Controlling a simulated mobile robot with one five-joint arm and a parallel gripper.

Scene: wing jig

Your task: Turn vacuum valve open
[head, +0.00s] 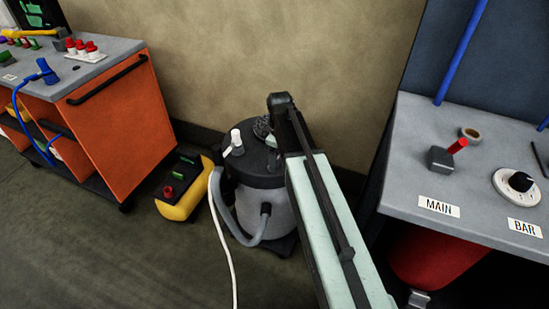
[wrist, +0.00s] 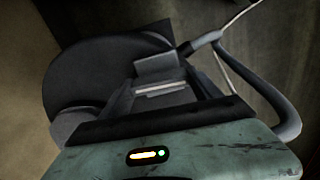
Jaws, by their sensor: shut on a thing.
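A dark grey valve-like block with a red lever (head: 448,152) stands on the right bench, behind a label reading MAIN; its lever slants up to the right. A grey vacuum cleaner (head: 272,212) with a black lid stands on the floor in the middle. My gripper (head: 263,128) is at the top of its lid, far left of the red lever. In the wrist view, my gripper (wrist: 160,88) is shut on a dark grey block (wrist: 157,66) in front of the black lid. I cannot tell whether that block is part of the vacuum. My arm hides part of the lid.
A yellow-and-black box (head: 181,192) stands left of the vacuum, beside an orange cart (head: 128,120). A hose and white cable run beside the vacuum.

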